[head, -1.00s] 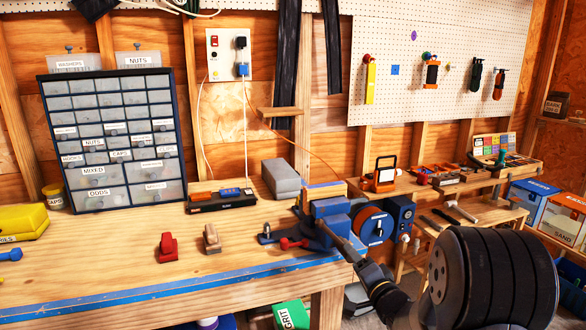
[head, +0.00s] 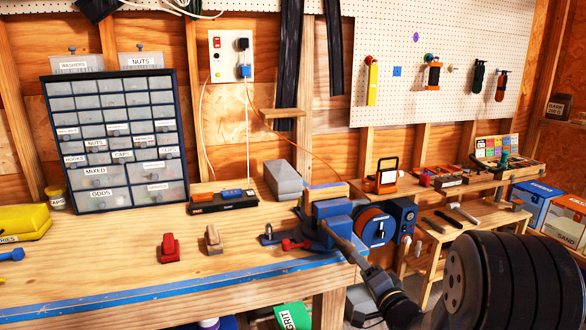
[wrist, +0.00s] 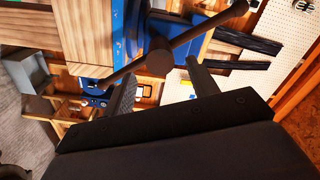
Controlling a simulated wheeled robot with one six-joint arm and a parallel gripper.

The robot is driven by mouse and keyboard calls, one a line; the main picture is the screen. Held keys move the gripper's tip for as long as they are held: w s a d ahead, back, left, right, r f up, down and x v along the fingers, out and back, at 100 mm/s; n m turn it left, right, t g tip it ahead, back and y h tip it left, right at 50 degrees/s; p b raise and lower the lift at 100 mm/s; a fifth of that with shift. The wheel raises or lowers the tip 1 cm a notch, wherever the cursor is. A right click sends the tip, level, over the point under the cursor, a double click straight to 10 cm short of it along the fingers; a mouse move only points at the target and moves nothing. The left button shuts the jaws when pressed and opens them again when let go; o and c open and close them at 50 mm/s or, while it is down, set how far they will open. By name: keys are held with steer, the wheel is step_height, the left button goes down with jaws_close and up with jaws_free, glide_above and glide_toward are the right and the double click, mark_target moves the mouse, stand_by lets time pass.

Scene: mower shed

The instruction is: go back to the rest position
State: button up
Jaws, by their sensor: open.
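My gripper (wrist: 160,84) is open in the wrist view, one dark finger on each side and nothing held between them. In front of it is the blue vise's dark handle bar (wrist: 207,30), with a round hub in its middle. The bar crosses the view at a slant, and its lower end lies close to the left finger; I cannot tell whether they touch. In the head view the blue vise (head: 333,212) is at the bench's right end, with its bar (head: 347,241) slanting down right. My dark wrist shows just below it; my fingertips are hard to make out there.
The workbench (head: 110,260) has a blue front edge. On it are a drawer cabinet (head: 120,140), a red block (head: 169,248), a wooden-topped block (head: 213,239) and a grey block (head: 283,179).

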steer(key=v, duration=0.7)
steer(key=x, duration=1.1)
steer(key=s+d+n+b, duration=0.3)
steer(key=s+n+b, duration=0.2)
steer(key=s+n, duration=0.4)
steer(key=n, duration=0.5)
steer(key=shift+s+n, duration=0.3)
steer(key=shift+s, duration=0.1)
